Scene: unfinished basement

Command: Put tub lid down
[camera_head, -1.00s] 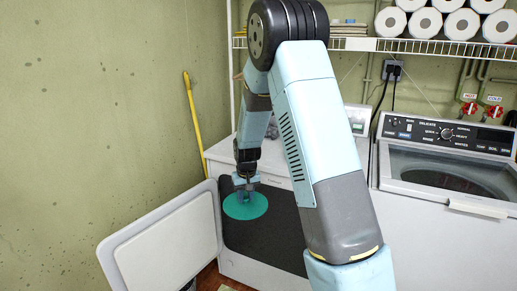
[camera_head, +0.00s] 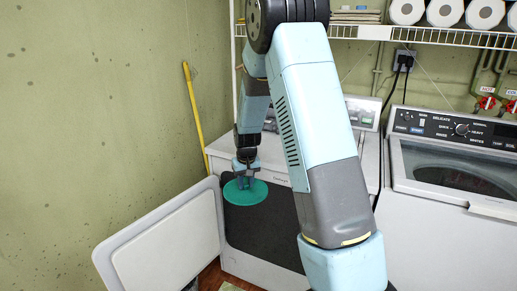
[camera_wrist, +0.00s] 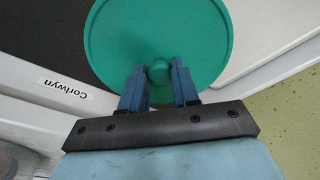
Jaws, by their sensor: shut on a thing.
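The tub lid (camera_head: 245,195) is a flat green disc with a small round knob, held about level in front of the dryer's dark front. It also shows in the wrist view (camera_wrist: 190,30), with the knob (camera_wrist: 158,71) between my two blue fingers. My gripper (camera_head: 246,183) is shut on that knob from above; in the wrist view my gripper (camera_wrist: 158,80) covers the near edge of the lid. Whether anything is directly under the lid is hidden.
A white dryer (camera_head: 285,175) stands behind, its door (camera_head: 165,245) swung open to the left. A white washer (camera_head: 440,240) stands at the right. A yellow handle (camera_head: 193,105) leans on the wall. A wire shelf (camera_head: 430,37) with paper rolls (camera_head: 445,12) is above.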

